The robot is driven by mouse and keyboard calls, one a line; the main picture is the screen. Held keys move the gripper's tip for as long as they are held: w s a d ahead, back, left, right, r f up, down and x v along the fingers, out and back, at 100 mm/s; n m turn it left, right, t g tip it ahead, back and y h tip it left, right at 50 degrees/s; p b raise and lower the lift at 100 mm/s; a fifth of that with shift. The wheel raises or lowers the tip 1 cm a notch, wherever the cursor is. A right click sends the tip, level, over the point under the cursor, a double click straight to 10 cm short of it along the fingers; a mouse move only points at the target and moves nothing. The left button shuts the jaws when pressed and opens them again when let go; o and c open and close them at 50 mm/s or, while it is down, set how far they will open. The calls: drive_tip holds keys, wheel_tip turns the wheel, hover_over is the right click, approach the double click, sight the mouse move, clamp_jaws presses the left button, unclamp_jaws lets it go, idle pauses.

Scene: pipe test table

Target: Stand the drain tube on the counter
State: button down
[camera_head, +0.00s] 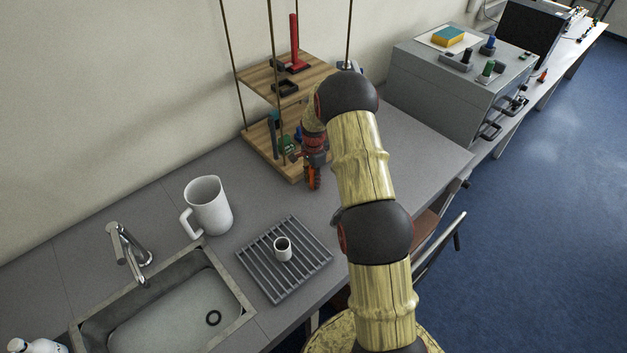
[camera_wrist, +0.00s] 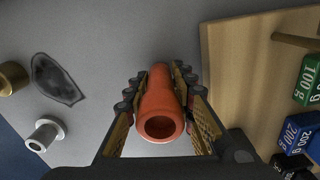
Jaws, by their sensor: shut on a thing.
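An orange-red drain tube (camera_wrist: 160,118) with a round open end is in the middle of the wrist view. My gripper (camera_wrist: 160,85) is shut on it, with a finger along each side. The tube's open end faces the camera, and its other end points away between the fingers. In the head view my gripper (camera_head: 313,172) is low over the grey counter (camera_head: 235,165), beside the wooden shelf, with a bit of orange showing. I cannot tell whether the tube touches the counter.
The wooden shelf (camera_head: 285,160) with weights (camera_wrist: 308,80) stands close to my gripper. A pale flanged tube (camera_wrist: 45,135), a brass cylinder (camera_wrist: 12,77) and a dark flat patch (camera_wrist: 55,80) lie opposite. A pitcher (camera_head: 208,207), rack (camera_head: 300,280) and sink (camera_head: 160,320) are further left.

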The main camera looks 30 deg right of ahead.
drive_tip(key=shift+f, duration=0.2)
drive_tip(key=c, duration=1.5)
unclamp_jaws()
drive_tip(key=shift+r, duration=0.15)
